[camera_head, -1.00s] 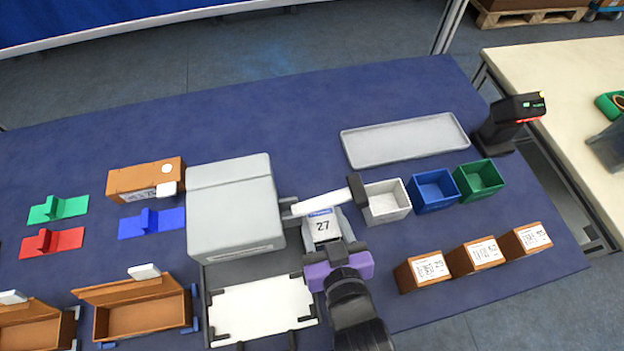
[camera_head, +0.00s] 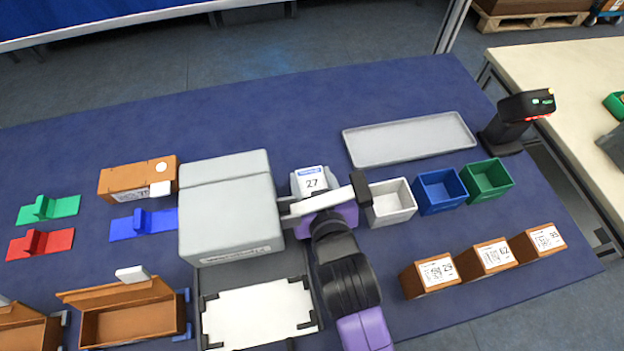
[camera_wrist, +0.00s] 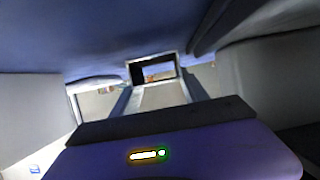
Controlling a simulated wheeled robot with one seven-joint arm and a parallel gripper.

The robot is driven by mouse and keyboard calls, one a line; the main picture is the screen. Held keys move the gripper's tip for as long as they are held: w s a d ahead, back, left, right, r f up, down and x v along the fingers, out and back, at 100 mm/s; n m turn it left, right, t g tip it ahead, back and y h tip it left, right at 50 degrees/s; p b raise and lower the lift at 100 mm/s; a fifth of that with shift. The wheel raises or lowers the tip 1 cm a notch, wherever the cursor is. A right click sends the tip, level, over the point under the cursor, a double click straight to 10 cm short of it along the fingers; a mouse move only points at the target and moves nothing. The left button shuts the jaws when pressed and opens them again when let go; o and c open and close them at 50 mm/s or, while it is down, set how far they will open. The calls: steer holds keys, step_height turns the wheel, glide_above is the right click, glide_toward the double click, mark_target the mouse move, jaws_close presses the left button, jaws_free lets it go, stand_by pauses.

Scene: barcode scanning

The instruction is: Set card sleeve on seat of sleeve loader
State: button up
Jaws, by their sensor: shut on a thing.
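My gripper (camera_head: 322,196) reaches away from me below a pale bar (camera_head: 325,203) and is shut on a light piece marked 27, which I take for the card sleeve (camera_head: 312,182). The sleeve shows just beyond the bar. In the wrist view a grey framed piece (camera_wrist: 160,97) lies ahead of my purple wrist. A large grey machine (camera_head: 228,215) stands left of my gripper and looks like the sleeve loader. The bar, with a black end, runs out from its right side. I cannot tell which part is the seat. My fingertips are mostly hidden.
White (camera_head: 390,203), blue (camera_head: 438,193) and green (camera_head: 487,182) bins stand to the right. Several brown boxes (camera_head: 437,272) lie in front of them. A grey tray (camera_head: 408,140), a black scanner (camera_head: 515,120) and a white plate (camera_head: 258,315) with black corners are nearby. Table beyond the sleeve is clear.

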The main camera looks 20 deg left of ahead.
steer(key=o, duration=1.3)
steer(key=shift+f, duration=0.1)
